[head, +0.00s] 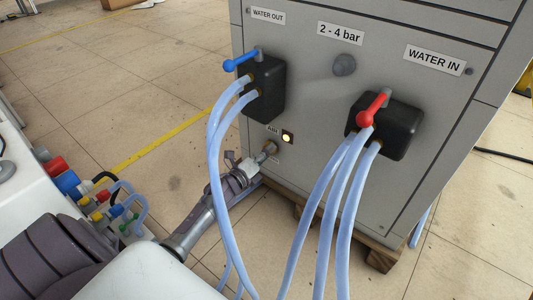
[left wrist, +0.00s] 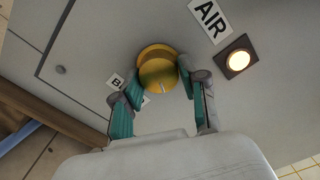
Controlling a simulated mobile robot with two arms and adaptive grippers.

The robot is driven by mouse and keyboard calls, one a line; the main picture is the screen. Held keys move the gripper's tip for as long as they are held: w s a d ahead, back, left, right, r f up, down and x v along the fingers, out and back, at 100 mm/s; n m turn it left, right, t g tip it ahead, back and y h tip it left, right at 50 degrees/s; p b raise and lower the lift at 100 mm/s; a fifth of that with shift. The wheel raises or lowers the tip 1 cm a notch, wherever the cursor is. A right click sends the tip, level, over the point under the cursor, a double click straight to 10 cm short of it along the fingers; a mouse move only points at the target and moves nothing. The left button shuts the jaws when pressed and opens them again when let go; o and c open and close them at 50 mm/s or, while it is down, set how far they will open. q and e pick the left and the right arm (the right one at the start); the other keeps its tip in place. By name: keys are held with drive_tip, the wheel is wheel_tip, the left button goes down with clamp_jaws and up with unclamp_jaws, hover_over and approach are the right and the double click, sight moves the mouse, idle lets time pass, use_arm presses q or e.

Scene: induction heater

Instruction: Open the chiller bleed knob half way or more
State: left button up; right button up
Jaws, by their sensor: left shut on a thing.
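The chiller bleed knob is a round brass knob (left wrist: 158,74) low on the grey cabinet front. A label starting with "B" sits beside it, partly hidden by a finger. My left gripper (left wrist: 161,78) has one finger on each side of the knob and is shut on it. In the head view the left gripper (head: 257,163) reaches the cabinet's lower left, and the knob (head: 270,147) shows only in part past the fingers. How far the knob is turned I cannot tell. My right gripper is in neither view.
A lit indicator (left wrist: 238,60) under the AIR label is close to the knob. Blue hoses (head: 216,165) hang in front of my left arm. A blue-handled valve (head: 242,60) and a red-handled valve (head: 372,109) are higher on the cabinet (head: 310,90). Open floor lies left.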

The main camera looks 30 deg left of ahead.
use_arm(q)
drive_tip(key=shift+d, duration=0.1)
drive_tip(key=o, duration=1.1)
drive_tip(key=s, duration=0.8)
drive_tip(key=s+a, duration=0.1)
drive_tip(key=s, duration=0.3)
drive_tip(key=shift+f, duration=0.1)
